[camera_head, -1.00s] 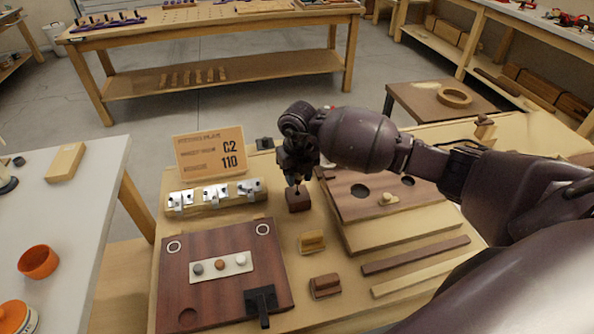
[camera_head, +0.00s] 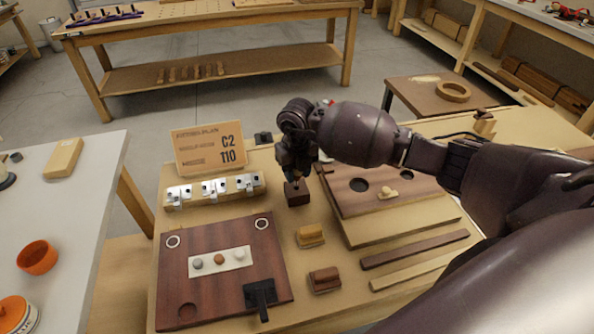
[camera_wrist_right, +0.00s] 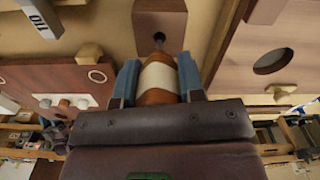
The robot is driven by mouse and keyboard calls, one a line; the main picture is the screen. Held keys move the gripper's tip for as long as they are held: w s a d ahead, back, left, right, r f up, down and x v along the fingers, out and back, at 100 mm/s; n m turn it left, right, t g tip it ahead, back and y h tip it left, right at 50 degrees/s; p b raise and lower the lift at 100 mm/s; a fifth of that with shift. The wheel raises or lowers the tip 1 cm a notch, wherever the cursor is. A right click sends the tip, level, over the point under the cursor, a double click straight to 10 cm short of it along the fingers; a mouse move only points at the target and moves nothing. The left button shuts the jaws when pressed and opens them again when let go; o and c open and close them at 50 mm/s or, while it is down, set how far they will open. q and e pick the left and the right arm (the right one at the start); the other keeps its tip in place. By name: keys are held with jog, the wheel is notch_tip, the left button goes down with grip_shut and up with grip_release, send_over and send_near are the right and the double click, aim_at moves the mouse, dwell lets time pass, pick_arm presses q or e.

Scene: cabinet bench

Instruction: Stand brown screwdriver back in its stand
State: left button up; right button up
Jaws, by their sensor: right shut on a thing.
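My right gripper (camera_head: 296,172) is shut on the brown screwdriver, just above the small dark wooden stand (camera_head: 297,193) in the head view. In the right wrist view, the screwdriver (camera_wrist_right: 157,82) has a brown handle with a pale band, held between the blue-grey fingers of the gripper (camera_wrist_right: 157,80). Its shaft points at the dark hole in the stand (camera_wrist_right: 174,22) and its tip is at the hole. How deep the tip sits cannot be told. My left gripper is not in view.
A sign (camera_head: 209,149) and a rack with metal clips (camera_head: 214,191) stand left of the stand. A dark red board (camera_head: 205,285) lies in front left. A wooden board with holes (camera_head: 372,205) lies close on the right. Two small blocks (camera_head: 310,236) (camera_head: 324,280) sit in front.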

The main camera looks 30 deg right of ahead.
dwell(0.3)
dwell(0.5)
jog(key=shift+f, duration=0.1)
dwell(0.5)
jog(key=shift+f, duration=0.15)
jog(key=shift+f, duration=0.4)
dwell(0.6)
jog(key=shift+f+b, duration=0.15)
jog(key=shift+b, duration=0.15)
